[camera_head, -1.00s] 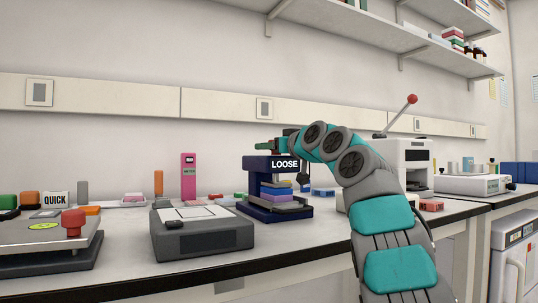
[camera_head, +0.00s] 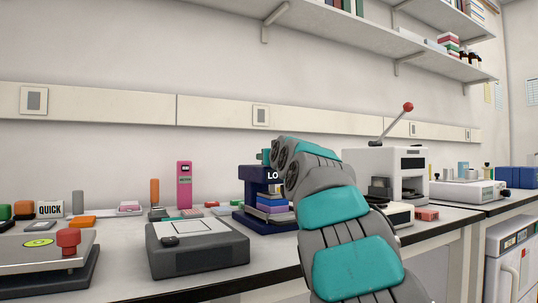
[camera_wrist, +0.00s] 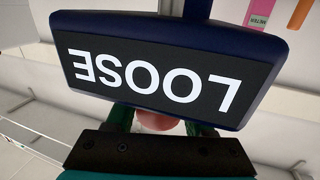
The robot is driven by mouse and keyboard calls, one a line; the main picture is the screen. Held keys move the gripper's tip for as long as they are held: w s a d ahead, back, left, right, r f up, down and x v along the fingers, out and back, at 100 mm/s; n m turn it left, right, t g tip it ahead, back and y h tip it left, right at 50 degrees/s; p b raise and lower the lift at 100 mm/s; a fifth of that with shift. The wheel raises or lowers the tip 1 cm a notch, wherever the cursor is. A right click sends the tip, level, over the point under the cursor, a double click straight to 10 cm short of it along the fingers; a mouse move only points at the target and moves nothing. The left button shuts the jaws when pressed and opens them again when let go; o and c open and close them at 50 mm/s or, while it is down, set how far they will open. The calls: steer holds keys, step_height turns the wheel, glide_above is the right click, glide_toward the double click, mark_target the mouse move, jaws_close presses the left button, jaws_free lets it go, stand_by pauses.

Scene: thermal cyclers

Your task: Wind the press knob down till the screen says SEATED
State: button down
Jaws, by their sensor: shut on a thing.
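The dark blue press (camera_head: 252,186) stands on the bench, with a stack of flat coloured pieces (camera_head: 272,203) inside its frame. Its screen (camera_wrist: 150,82) reads LOOSE, upside down in the wrist view; in the head view my arm covers all but "LO" (camera_head: 272,175). My gripper (camera_wrist: 158,126) is at the top of the press, behind the screen. Its fingers are shut on the pinkish press knob (camera_wrist: 157,118), which shows only partly between them. In the head view the knob is hidden by my arm.
A grey flat device (camera_head: 198,248) is front left of the press, and a pink upright meter (camera_head: 184,184) stands behind it. A white machine with a red-tipped lever (camera_head: 408,107) is to the right. Shelves (camera_head: 370,35) hang above. The bench's front edge (camera_head: 270,277) is near.

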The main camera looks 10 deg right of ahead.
stand_by(0.4)
steer(key=shift+c, duration=1.4)
jaws_free()
steer(key=shift+s, duration=0.15)
steer(key=s+b, duration=0.2)
steer(key=s, duration=0.5)
steer(key=shift+s+d, duration=0.2)
steer(key=shift+s, duration=0.1)
